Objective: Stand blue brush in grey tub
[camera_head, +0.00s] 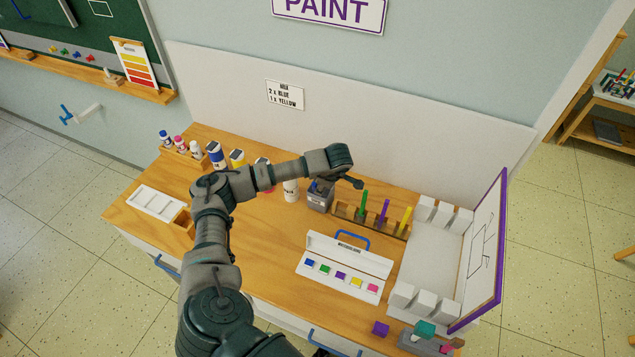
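The grey tub (319,197) stands on the wooden table near the back, left of the brush rack (345,212). The rack holds upright green (363,203), purple (384,211) and yellow (404,219) brushes. My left arm reaches over the table, and its gripper (357,183) is just above and right of the tub, near the rack's left end. I cannot tell whether its fingers are open or shut, or whether they hold anything. I cannot make out a blue brush; the arm partly covers the tub's top. My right gripper is not in view.
A watercolor box (345,283) with a blue handle lies in front of the rack. A white holder (437,255) and an upright purple-edged board (482,252) stand at the right. Paint bottles (217,155) and a white tray (156,203) are at the left. The front-left tabletop is clear.

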